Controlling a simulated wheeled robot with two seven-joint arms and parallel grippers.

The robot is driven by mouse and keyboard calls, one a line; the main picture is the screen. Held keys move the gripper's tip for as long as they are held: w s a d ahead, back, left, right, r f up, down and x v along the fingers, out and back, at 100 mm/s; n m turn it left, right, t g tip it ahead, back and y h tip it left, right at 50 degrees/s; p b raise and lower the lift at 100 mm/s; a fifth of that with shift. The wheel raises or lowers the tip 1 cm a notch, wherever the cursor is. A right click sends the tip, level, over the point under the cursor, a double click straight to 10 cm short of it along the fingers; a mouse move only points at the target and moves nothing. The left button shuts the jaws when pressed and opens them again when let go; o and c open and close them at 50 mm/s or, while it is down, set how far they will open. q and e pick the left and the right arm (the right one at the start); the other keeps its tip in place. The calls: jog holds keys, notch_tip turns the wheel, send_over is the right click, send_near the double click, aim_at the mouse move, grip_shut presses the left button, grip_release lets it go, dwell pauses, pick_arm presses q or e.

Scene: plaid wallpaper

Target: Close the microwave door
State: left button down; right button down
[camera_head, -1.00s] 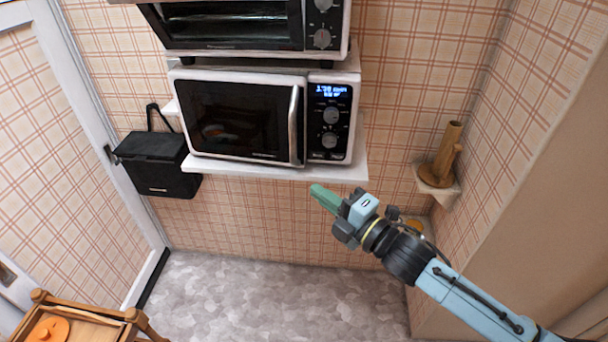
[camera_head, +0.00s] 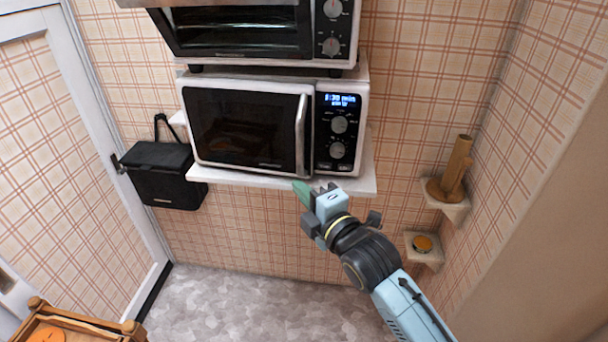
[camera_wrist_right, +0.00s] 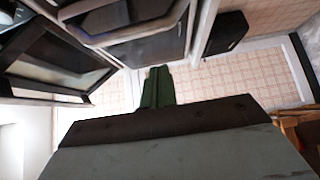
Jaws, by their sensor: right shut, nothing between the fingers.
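The white microwave (camera_head: 362,90) with a dark door window stands on a white wall shelf. Its door (camera_head: 248,130) looks flush with the body in the head view, and I see no clear gap. The silver handle (camera_head: 301,135) runs upright on the door's right side. My right gripper (camera_head: 301,192) is just below and in front of the handle's lower end, at the shelf's front edge, with green fingers shut and empty. Those fingers show in the right wrist view (camera_wrist_right: 158,88), with the microwave partly visible above them. My left gripper is not in view.
A toaster oven (camera_head: 240,30) stands above the microwave. A black box (camera_head: 163,177) hangs at the left, near the white door frame. Small corner shelves at the right hold a wooden piece (camera_head: 455,170) and a round item (camera_head: 423,243). A wooden cart (camera_head: 95,325) stands at lower left.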

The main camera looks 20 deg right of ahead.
aim_at(309, 168)
jog(key=shift+w+d, duration=0.3)
jog(key=shift+w, duration=0.5)
jog(key=shift+w+d, duration=0.25)
jog(key=shift+w, duration=0.55)
jog(key=shift+w+d, duration=0.3)
jog(key=shift+w, duration=0.5)
jog(key=shift+w+d+r, duration=0.2)
jog(key=shift+w+d, duration=1)
jog(key=shift+d, duration=0.1)
jog(key=v, duration=1.3)
jog(key=shift+s+a+f, duration=0.2)
jog(key=shift+s+a, duration=0.05)
jog(key=shift+s, duration=0.05)
